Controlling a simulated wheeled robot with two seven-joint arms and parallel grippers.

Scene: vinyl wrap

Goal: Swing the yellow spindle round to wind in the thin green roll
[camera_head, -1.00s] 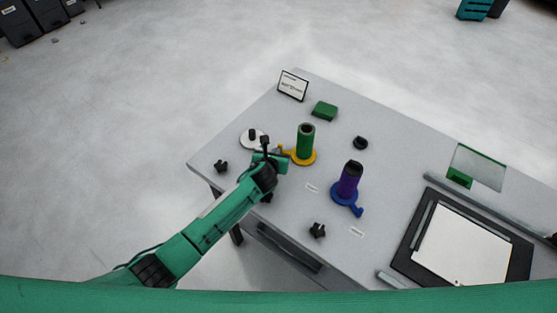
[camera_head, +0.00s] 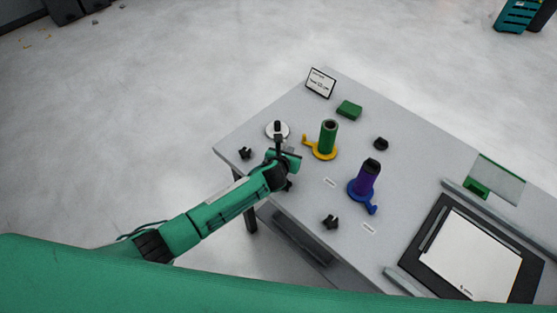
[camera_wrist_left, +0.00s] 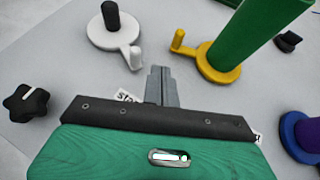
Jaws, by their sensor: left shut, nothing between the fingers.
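The yellow spindle (camera_head: 321,150) stands on the grey table with a thin green roll (camera_head: 329,136) upright on it. Its crank handle points left, with an upright peg at the end. In the left wrist view the yellow spindle (camera_wrist_left: 222,66) is at upper right, the roll (camera_wrist_left: 262,30) rising out of frame. My left gripper (camera_wrist_left: 159,72) is shut and empty, its tip between the yellow crank peg and a white spindle's crank, apparently touching neither. In the head view my left gripper (camera_head: 284,153) is left of the yellow spindle. My right gripper is not in view.
The white spindle (camera_head: 277,130) with a black post stands close left. A blue spindle (camera_head: 361,190) with a purple roll stands to the right. Black star knobs (camera_head: 331,222), a green block (camera_head: 349,110), a sign (camera_head: 320,83) and a black-framed board (camera_head: 470,255) also occupy the table.

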